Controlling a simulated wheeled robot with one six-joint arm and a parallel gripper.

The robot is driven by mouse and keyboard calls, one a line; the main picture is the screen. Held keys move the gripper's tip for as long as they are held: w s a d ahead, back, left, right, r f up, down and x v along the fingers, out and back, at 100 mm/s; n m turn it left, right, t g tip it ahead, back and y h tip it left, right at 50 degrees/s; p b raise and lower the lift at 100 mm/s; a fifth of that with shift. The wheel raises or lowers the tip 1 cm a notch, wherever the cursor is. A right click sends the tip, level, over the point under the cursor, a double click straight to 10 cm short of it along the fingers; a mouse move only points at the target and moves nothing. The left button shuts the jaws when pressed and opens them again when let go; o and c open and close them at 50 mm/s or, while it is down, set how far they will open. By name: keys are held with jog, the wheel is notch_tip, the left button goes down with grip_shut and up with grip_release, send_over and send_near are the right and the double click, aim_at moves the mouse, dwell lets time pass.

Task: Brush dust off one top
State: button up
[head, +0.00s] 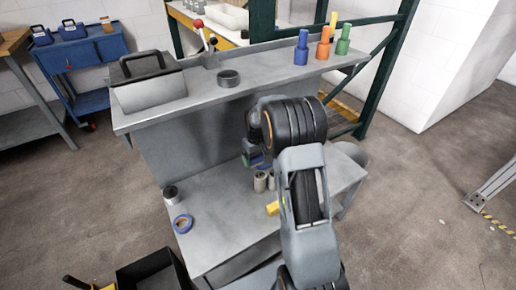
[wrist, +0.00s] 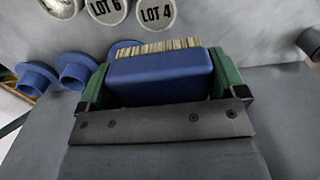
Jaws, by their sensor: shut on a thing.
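My gripper (wrist: 160,72) is shut on a blue brush (wrist: 160,80), with a green finger at each end. The brush's pale bristles (wrist: 155,48) point away from the gripper, toward the cans. In the wrist view, one pale round top reads LOT 6 (wrist: 105,8) and another reads LOT 4 (wrist: 155,14). Part of a third top (wrist: 62,5) shows at the upper left, cut by the frame edge. The bristles look apart from the tops. In the head view, small grey cans (head: 260,183) stand on the lower bench, beside my gripper (head: 254,160), which my arm partly hides.
Blue flanged pieces (wrist: 38,76) lie left of the brush. The lower bench (head: 220,190) also holds a yellow block (head: 272,209), a blue tape roll (head: 183,223) and a dark can (head: 171,194). The raised shelf (head: 195,108) carries a toolbox (head: 150,88) and coloured bottles (head: 302,50).

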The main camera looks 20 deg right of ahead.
jog(key=shift+r+p, duration=0.75)
jog(key=shift+r, duration=0.5)
